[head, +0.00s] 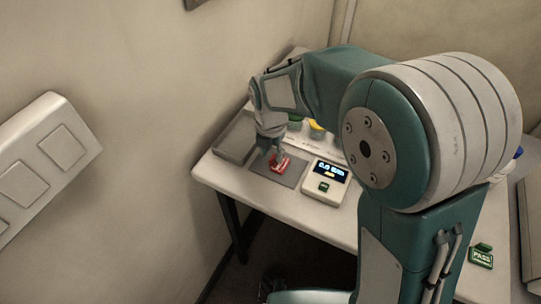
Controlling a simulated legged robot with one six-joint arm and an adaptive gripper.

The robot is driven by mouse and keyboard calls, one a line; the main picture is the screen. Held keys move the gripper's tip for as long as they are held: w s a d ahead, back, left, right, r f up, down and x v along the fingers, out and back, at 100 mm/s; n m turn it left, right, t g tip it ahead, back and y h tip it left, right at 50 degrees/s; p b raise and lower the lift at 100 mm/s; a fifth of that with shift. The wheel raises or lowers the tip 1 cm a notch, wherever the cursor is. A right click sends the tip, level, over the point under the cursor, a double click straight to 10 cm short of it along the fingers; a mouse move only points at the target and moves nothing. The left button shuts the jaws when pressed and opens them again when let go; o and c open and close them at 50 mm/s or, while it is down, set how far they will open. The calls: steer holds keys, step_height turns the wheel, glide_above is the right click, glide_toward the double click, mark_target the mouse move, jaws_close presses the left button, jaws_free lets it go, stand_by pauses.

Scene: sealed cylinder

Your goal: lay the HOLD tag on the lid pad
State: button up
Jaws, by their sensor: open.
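A small red tag with white marking (283,165) lies on a dark grey square mat (288,180) on the table; its lettering is too small to read. My gripper (273,155) points down at the red tag, with its open fingers at or just above it. I cannot tell whether they touch it. I cannot make out which surface is the lid pad, and no sealed cylinder is clearly visible. My arm hides much of the table's middle and right.
A grey tray (236,140) is left of the mat. A white meter (325,183) with a lit display is right of it. Green (295,124) and yellow (316,128) items stand behind. A green PASS tag (481,257) lies front right. A white panel (45,150) is at far left.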

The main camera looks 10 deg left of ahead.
mark_target(272, 158)
step_height(272, 158, up, 10)
steer(key=shift+r, duration=0.2)
steer(key=s+d+r+m+t, duration=0.1)
steer(key=s+d+r+m, duration=0.2)
steer(key=d+m, duration=0.35)
steer(key=s+d+r+m+t, duration=0.2)
steer(key=s+d+r+m, duration=0.1)
steer(key=d+m, duration=0.4)
steer(key=s+d+m+t, duration=0.2)
steer(key=s+d+m, duration=0.6)
steer(key=m, duration=1)
steer(key=s+f, duration=0.1)
steer(key=s, duration=0.1)
steer(key=shift+s+d+m+t, duration=0.2)
steer(key=shift+s+m+t, duration=0.1)
steer(key=shift+s+m, duration=0.05)
